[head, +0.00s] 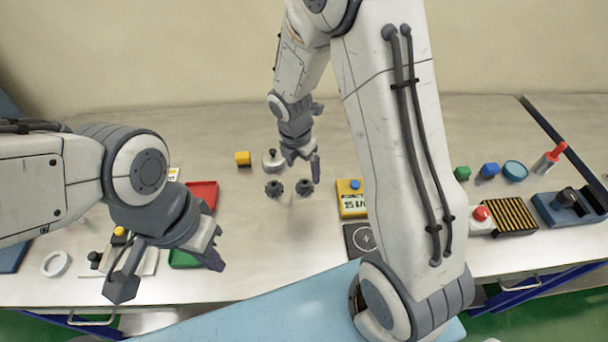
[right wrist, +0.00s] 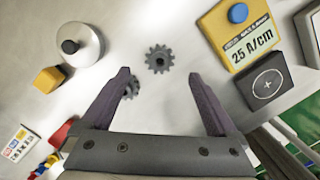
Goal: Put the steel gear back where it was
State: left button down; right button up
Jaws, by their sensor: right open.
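Two dark grey toothed gears lie on the table in the head view, a left gear (head: 274,188) and a right gear (head: 305,187). I cannot tell which is the steel one. In the right wrist view one gear (right wrist: 159,58) lies in the open beyond the fingertips; the other gear (right wrist: 131,86) is partly hidden by the left finger. My right gripper (head: 303,166) is open and empty above the table by the gears; its spread fingers (right wrist: 162,78) show in the wrist view. My left gripper (head: 166,274) is open and empty over the table's front left.
A metal knobbed weight (head: 272,160) and yellow cube (head: 242,158) stand near the gears. A yellow panel (head: 350,198) and dark target pad (head: 360,239) lie to the right. Red (head: 203,193) and green trays are left. The table's front middle is clear.

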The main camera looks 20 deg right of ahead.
jog(key=s+a+r+m+y, duration=0.1)
jog(key=s+a+r+m, duration=0.7)
jog(key=r, duration=0.4)
jog(key=s+a+r+m, duration=0.1)
jog(key=s+a+m, duration=0.1)
jog(key=s+m, duration=0.2)
jog(key=s+a+r+m+g+y, duration=0.1)
jog(key=s+a+m, duration=0.2)
jog(key=s, duration=0.8)
jog(key=shift+m+y, duration=0.3)
jog(key=shift+m, duration=0.5)
